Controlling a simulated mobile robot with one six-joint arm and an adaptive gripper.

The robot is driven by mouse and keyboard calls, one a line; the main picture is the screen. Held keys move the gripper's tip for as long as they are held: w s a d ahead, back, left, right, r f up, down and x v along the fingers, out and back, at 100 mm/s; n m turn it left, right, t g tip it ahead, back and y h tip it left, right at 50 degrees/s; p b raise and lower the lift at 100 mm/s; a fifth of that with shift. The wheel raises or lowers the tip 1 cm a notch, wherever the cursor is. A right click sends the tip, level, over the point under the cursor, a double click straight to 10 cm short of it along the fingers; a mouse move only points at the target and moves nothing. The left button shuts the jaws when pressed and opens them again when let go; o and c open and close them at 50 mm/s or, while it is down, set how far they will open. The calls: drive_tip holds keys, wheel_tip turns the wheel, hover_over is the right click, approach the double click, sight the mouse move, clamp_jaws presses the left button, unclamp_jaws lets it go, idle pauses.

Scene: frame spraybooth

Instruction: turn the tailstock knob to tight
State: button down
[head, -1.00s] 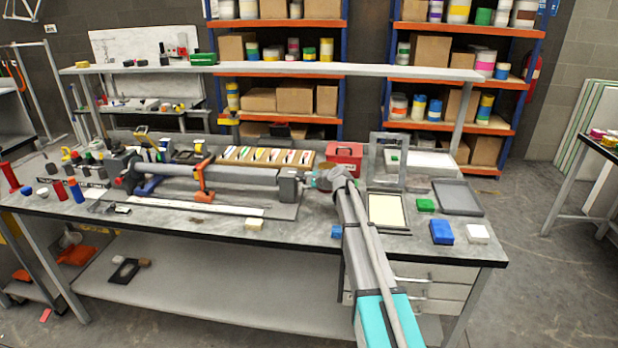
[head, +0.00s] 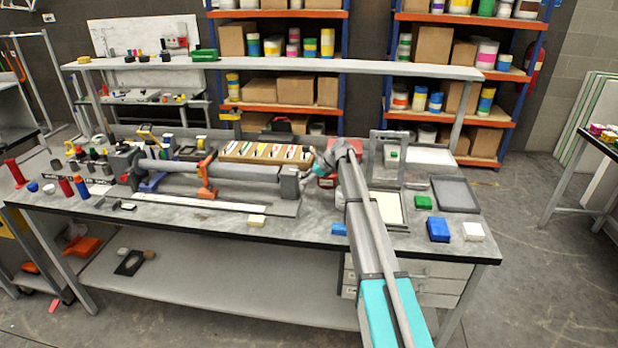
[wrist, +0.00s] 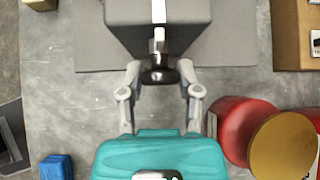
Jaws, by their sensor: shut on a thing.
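The tailstock (head: 290,183) is a grey block at the right end of the long grey cylinder on the bench. It also shows at the top of the wrist view (wrist: 158,12). Its dark round knob (wrist: 159,75) sticks out on a short pale shaft towards my gripper. My gripper (wrist: 159,70) is shut on the knob, with one grey finger at each side of it. The exact contact of the fingertips is hard to see. In the head view my gripper (head: 309,184) is small beside the tailstock, and the knob cannot be made out there.
A red box (head: 326,180) stands behind my arm, partly hidden. An orange clamp (head: 206,178) sits on the cylinder. A blue block (head: 339,229), a framed tray (head: 388,208) and a dark tray (head: 455,194) lie to the right. The bench front is mostly clear.

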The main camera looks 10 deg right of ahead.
drive_tip(key=shift+s+a+g, duration=0.15)
drive_tip(key=shift+g, duration=0.35)
drive_tip(key=shift+c, duration=1.7)
unclamp_jaws()
drive_tip(key=shift+o, duration=0.2)
drive_tip(key=shift+r, duration=0.1)
